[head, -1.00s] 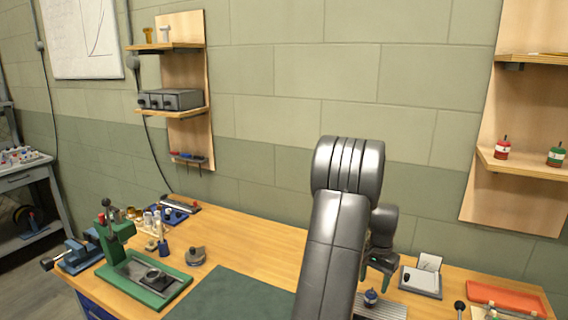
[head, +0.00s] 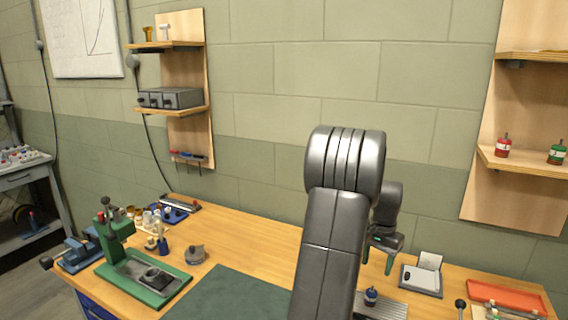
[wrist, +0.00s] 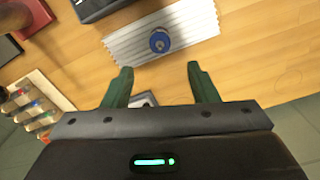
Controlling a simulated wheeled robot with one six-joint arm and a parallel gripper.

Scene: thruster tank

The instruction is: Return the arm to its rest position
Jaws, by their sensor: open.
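My gripper (head: 377,262) hangs above the right part of the workbench in the head view, its green fingers pointing down. In the wrist view my gripper (wrist: 158,80) has its two green fingers spread wide, with nothing between them. A small blue round part (head: 371,297) stands on a ribbed light plate (head: 392,309) below the gripper. The wrist view shows the blue part (wrist: 160,41) and the ribbed plate (wrist: 196,25) beyond the fingertips, apart from them. My arm hides part of the bench.
A green press (head: 150,281) and a blue vise (head: 80,254) stand at the bench's left. A dark green mat (head: 232,296) lies mid-bench. A grey box with a card (head: 421,278) and an orange tray (head: 507,297) lie to the right. Wall shelves (head: 530,164) flank the open wall.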

